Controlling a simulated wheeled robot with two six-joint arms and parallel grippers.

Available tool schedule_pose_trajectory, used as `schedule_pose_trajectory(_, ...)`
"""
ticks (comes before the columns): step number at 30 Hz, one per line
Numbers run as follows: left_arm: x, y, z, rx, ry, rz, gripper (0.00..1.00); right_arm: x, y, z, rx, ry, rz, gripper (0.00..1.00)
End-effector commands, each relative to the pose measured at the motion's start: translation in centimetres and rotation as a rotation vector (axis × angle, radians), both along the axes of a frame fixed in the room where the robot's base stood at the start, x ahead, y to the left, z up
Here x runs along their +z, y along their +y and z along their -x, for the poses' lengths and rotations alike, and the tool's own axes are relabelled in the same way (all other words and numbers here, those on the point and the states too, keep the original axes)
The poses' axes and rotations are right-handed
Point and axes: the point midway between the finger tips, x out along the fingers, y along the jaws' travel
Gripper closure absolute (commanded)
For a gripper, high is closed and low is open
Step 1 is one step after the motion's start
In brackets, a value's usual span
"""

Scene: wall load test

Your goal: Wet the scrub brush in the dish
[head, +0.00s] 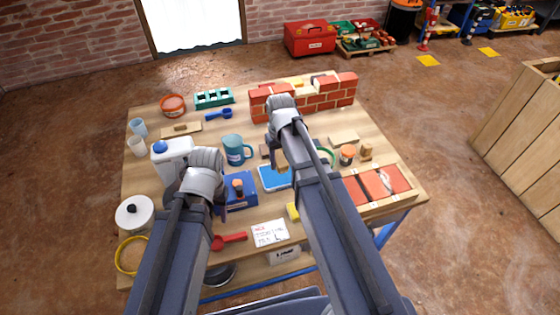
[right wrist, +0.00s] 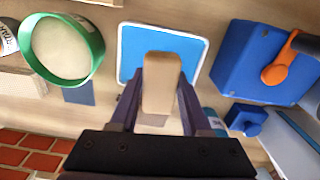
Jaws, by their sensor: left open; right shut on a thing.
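The scrub brush, seen as a tan wooden block (right wrist: 161,84), is between the fingers of my right gripper (right wrist: 160,95), which is shut on it. In the right wrist view it overlaps the blue dish (right wrist: 135,50), a shallow rectangle with a pale rim. The dish also shows in the head view (head: 272,179), partly covered by my right arm. The brush (head: 281,160) is partly hidden there too. I cannot tell whether the brush touches the dish. My left gripper (head: 176,192) is open at the table's left side, its fingers mostly hidden by its wrist.
A blue box (right wrist: 262,65) with an orange-topped tool stands beside the dish. A green-rimmed tub (right wrist: 96,48) is on its other side. A teal mug (head: 233,150), a white jug (head: 172,160) and a brick wall (head: 330,98) stand nearby. A note card (head: 269,233) lies in front.

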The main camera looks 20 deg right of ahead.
Motion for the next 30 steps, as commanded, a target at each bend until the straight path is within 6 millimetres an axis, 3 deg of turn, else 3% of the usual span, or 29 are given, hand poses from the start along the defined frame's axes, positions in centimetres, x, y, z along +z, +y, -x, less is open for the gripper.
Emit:
schedule_pose_trajectory(13,-4.7,0.0,0.0,0.000,0.000,0.000,0.50,-4.7,0.0,0.0,0.000,0.000,0.000,1.00)
schedule_pose_trajectory(30,-5.0,0.0,0.0,0.000,0.000,0.000,0.50,-5.0,0.0,0.0,0.000,0.000,0.000,1.00)
